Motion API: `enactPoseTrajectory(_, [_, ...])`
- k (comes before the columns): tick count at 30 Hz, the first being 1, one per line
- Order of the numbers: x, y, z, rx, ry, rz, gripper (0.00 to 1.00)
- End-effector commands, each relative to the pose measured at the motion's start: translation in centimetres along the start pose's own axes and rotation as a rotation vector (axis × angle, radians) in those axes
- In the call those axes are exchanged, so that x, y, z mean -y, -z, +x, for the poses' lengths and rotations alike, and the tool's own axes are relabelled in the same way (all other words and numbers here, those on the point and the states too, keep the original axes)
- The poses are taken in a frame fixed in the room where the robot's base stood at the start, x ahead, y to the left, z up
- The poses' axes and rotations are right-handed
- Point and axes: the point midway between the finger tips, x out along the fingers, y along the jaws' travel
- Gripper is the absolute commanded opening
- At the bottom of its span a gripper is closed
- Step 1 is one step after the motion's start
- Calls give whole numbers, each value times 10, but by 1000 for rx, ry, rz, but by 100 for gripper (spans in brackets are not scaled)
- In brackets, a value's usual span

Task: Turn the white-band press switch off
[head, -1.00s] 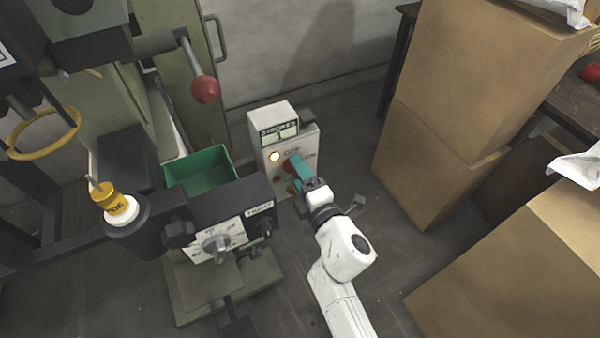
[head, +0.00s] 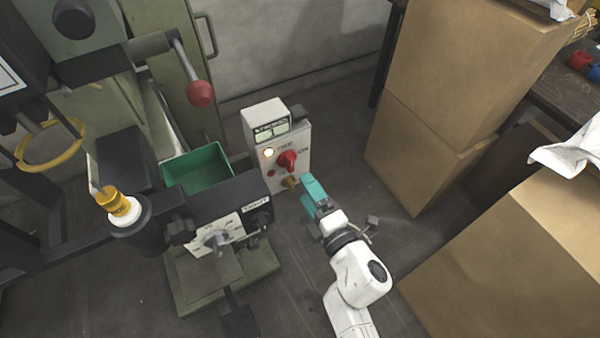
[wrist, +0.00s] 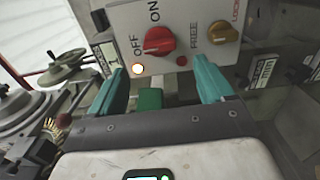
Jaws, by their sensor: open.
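A gold knob (head: 291,181) marked FREE and LOCKED is on the same panel. My gripper (head: 307,186) is open and empty, in front of the panel and apart from the red knob. Its teal fingers (wrist: 161,75) straddle empty space below the knob.
A gold-capped cylinder with a white band (head: 122,210) stands at left. A green tray (head: 200,170), a red-ball lever (head: 200,93) and a dial unit (head: 217,238) are near the box. Cardboard boxes (head: 440,90) crowd the right. Bare floor lies between.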

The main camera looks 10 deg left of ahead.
Motion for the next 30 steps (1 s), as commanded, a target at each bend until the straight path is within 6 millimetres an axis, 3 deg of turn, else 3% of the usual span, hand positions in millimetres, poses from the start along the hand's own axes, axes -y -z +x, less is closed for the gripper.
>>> enactPoseTrajectory(3, [0,0,-17,1,1,1,81])
enactPoseTrajectory(8, [0,0,-27,1,1,0,81])
enactPoseTrajectory(26, [0,0,-28,0,0,-1,81])
enactPoseTrajectory(30, [-7,-25,-36,92,22,59,81])
